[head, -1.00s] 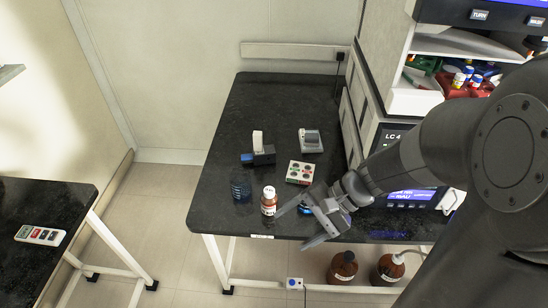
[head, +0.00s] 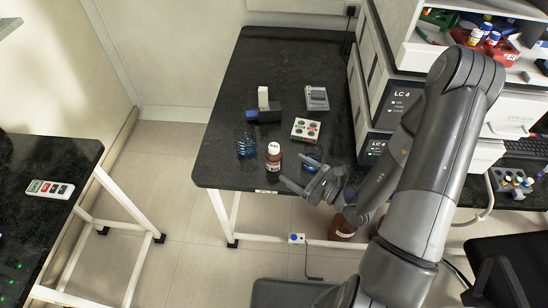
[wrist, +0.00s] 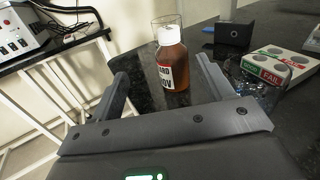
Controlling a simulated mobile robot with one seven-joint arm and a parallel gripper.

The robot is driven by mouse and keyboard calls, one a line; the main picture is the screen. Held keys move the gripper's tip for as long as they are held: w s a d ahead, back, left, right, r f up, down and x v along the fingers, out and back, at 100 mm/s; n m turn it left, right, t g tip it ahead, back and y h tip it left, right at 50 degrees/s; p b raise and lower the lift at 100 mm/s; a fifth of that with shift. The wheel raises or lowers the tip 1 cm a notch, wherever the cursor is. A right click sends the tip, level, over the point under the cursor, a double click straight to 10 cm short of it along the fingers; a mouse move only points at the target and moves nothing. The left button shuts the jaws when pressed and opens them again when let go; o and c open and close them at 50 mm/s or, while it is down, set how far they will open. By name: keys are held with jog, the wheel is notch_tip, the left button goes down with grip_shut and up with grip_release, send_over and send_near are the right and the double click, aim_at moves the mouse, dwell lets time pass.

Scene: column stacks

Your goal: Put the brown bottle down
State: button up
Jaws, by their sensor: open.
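The brown bottle (head: 273,160) with a white cap and a label stands upright on the black table (head: 222,168) near its front edge. My gripper (head: 298,172) is open and just right of the bottle in the head view. In the wrist view the bottle (wrist: 171,62) stands ahead of and between the two spread fingers (wrist: 162,82), with nothing held. A gap shows between the fingers and the bottle in that view.
A blue clear bottle (head: 245,142) stands left of the brown one. Instruments (head: 395,100) line the right side. The table's far left part is clear.

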aim_at(270, 152)
jog(key=shift+w+d+f+m+t+h, duration=0.2)
jog(key=shift+f+m+t+h, duration=0.15)
jog(key=shift+f+m, duration=0.2)
jog(key=shift+w+d+f+m+t+h, duration=0.1)
jog(key=shift+d+f+m+t+h, duration=0.2)
jog(key=shift+f+m, duration=0.2)
jog(key=x, duration=1.2)
jog(key=shift+s+a+r, duration=0.15)
jog(key=shift+c, duration=0.4)
jog(key=c, duration=1.2)
jog(key=shift+o, duration=0.2)
jog(key=shift+r, duration=0.1)
